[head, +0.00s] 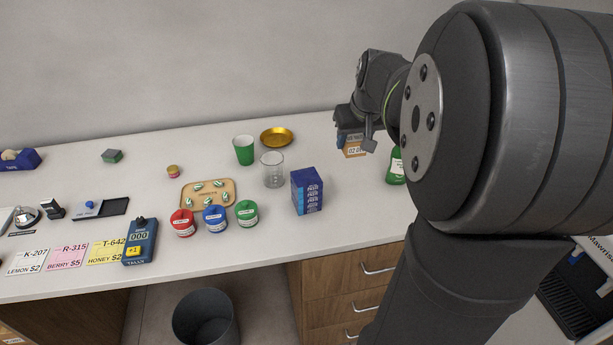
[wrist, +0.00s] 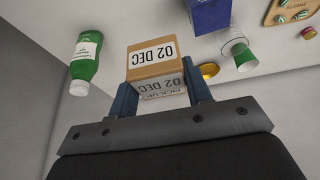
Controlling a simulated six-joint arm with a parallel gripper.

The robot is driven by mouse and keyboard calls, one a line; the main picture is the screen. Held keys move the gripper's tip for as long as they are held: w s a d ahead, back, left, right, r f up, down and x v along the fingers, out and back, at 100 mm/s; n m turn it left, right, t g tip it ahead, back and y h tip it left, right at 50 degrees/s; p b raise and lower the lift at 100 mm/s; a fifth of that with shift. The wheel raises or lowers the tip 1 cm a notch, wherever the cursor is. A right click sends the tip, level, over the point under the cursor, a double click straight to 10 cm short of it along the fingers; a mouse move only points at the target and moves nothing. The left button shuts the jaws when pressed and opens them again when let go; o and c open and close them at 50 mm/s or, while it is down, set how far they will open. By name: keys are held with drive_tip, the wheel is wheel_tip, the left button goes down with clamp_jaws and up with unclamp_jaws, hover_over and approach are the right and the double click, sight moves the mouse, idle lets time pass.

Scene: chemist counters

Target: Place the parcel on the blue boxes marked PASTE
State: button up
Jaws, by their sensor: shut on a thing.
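The parcel is a small tan carton marked 02 DEC; in the wrist view the parcel (wrist: 156,58) sits between the two blue fingers of my gripper (wrist: 160,90). My gripper is shut on it. In the head view the parcel (head: 355,150) shows below my gripper (head: 350,137), towards the back right of the counter. I cannot tell its height above the counter. The blue boxes marked PASTE (head: 307,193) stand stacked near the counter's middle front, to the left of and nearer than the parcel. Their blue side also shows at the top of the wrist view (wrist: 210,14). Their top looks clear.
A glass beaker (head: 272,170) stands just left of the blue boxes, with a green cup (head: 244,150) and a gold dish (head: 277,137) behind. A green bottle (head: 397,167) stands right of the parcel. Red, blue and green jars (head: 215,218) stand left of the boxes.

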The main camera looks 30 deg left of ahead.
drive_tip(key=shift+s+d+r, duration=0.15)
drive_tip(key=shift+s+d, duration=0.05)
drive_tip(key=shift+s, duration=0.2)
drive_tip(key=shift+s+a, duration=0.1)
drive_tip(key=shift+s, duration=0.05)
hover_over(305, 172)
drive_tip(key=s+d, duration=0.1)
wheel_tip(305, 172, down, 7)
drive_tip(key=shift+s+d+r, duration=0.1)
drive_tip(key=shift+s+d, duration=0.05)
drive_tip(key=shift+f, duration=2.05)
drive_tip(key=o, duration=1)
drive_tip(key=shift+f, duration=0.15)
